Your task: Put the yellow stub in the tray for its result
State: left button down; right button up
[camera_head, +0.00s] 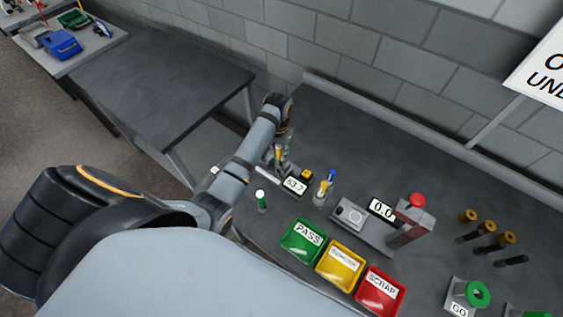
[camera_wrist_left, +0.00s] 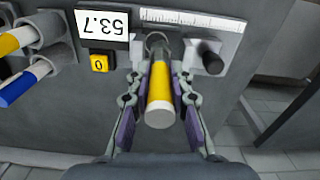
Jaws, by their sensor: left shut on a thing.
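My left gripper (camera_head: 281,158) is shut on the yellow stub (camera_wrist_left: 159,88), a white cylinder with a yellow band and a dark far end. In the left wrist view, the gripper (camera_wrist_left: 160,100) has its fingers on both sides of the stub. The dark end is at the gauge (camera_wrist_left: 190,20), beside its jaws; whether it touches them I cannot tell. In the head view, the green PASS tray (camera_head: 304,256), yellow REWORK tray (camera_head: 325,284) and red SCRAP tray (camera_head: 364,300) stand in a row near the front. My right gripper is out of view.
Other stubs with yellow and blue bands (camera_head: 325,187) stand in holders right of the gauge. A green-banded stub (camera_head: 262,201) stands left of the PASS tray. A device with a red knob (camera_head: 416,200) and a 0.0 display is behind the trays. Several brown-topped pins (camera_head: 486,228) stand farther right.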

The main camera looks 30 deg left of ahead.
pick_arm(q)
jog(key=shift+r, duration=2.75)
